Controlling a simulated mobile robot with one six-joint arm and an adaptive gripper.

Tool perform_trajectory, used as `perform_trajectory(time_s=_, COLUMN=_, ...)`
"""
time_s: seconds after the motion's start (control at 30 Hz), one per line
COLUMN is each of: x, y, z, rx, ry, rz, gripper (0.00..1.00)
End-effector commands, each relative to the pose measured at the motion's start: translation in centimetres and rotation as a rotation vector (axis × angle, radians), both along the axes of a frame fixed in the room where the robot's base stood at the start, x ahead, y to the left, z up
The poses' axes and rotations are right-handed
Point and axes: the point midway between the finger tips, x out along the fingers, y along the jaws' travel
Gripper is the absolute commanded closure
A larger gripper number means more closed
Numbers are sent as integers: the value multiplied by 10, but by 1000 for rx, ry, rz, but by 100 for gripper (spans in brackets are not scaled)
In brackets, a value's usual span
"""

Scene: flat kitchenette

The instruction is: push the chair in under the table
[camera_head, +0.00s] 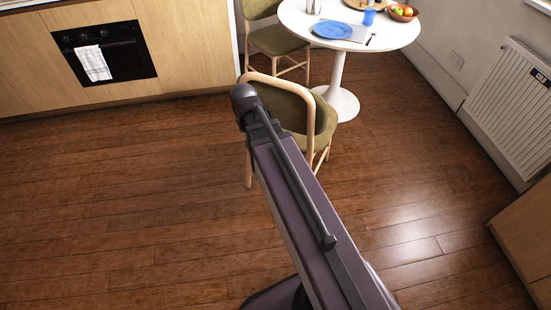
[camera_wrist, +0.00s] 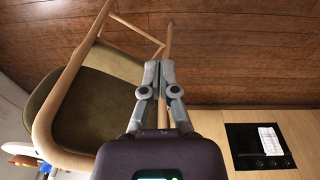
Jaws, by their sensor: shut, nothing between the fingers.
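The nearer chair (camera_head: 290,106), with an olive pad and pale wooden frame, stands on the floor in front of the white round table (camera_head: 401,34). In the wrist view the chair (camera_wrist: 96,98) fills the left side. There my gripper (camera_wrist: 159,66) is shut and empty beside the chair's frame. A wooden chair part shows behind and between the fingers; I cannot tell whether they touch it. My gripper is hidden behind my arm in the head view.
A second olive chair (camera_head: 276,40) stands left of the table. The table carries a blue plate (camera_head: 332,29), a blue cup (camera_head: 369,17) and a fruit bowl (camera_head: 403,13). An oven (camera_head: 105,55) is at the left back, a radiator (camera_head: 510,105) at right. The left floor is clear.

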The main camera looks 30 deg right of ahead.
Motion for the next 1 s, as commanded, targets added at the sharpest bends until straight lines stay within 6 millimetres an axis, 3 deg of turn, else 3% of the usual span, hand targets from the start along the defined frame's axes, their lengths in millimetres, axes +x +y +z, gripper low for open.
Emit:
perform_trajectory(time_s=0.03, x=9, y=-5, z=-21, rx=-4, ry=-6, rz=-24, gripper=100)
perform_trajectory(time_s=1.0, x=116, y=-93, z=-202, rx=-71, ry=-137, rz=-464, gripper=100)
